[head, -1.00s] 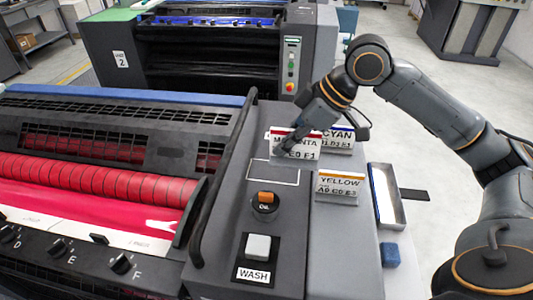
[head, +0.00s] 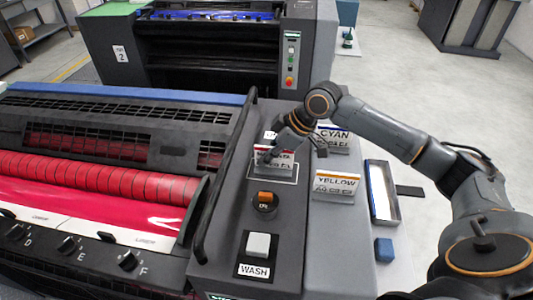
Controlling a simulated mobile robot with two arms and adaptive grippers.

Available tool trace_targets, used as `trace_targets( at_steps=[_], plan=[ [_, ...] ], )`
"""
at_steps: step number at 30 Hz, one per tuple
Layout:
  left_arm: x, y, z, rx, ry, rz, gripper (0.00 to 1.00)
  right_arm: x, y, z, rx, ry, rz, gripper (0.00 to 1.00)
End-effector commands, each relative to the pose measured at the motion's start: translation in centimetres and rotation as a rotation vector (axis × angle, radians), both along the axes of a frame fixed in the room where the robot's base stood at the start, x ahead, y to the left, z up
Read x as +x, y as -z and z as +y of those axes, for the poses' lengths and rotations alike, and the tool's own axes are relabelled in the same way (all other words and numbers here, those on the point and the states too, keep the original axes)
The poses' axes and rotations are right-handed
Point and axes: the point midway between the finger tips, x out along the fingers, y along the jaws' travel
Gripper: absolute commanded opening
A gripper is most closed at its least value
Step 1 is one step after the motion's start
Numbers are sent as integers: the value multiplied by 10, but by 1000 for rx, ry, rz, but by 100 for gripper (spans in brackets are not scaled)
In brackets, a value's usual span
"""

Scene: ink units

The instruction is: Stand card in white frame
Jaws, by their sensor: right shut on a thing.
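The magenta card (head: 281,166), white with a red top band, is upright at the white frame (head: 297,173), a painted outline on the dark machine top. Its lower edge is inside the outline or just above it; I cannot tell if it touches. My right gripper (head: 265,159) is shut on the card at its left part and covers some of it. The cyan card (head: 334,140) stands behind to the right and the yellow card (head: 336,186) stands to the right. My left gripper is not in view.
An orange-topped knob (head: 265,200) and the WASH button (head: 258,245) are in front of the frame. A black handrail (head: 222,185) runs along the left. A white thing behind my gripper is mostly hidden.

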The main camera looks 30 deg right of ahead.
Motion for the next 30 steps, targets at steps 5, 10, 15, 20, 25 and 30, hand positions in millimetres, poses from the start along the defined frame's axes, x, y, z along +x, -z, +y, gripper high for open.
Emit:
trace_targets(
  at_steps=[5, 10, 15, 20, 25, 30],
  plan=[
    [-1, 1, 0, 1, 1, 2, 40, 0, 0, 0, 1, 0, -1, 0],
    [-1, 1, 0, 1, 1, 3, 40, 0, 1, 0, 0, 1, 0, 30],
    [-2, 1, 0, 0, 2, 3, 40, 0, 1, 0, 1, 1, 0, 30],
    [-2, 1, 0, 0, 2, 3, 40, 0, -2, -1, 1, 1, -1, 30],
    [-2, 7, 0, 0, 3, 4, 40, -7, -20, -11, 0, 2, -4, 30],
    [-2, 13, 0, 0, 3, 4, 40, -19, -51, -27, -2, 3, -4, 30]
  ],
)
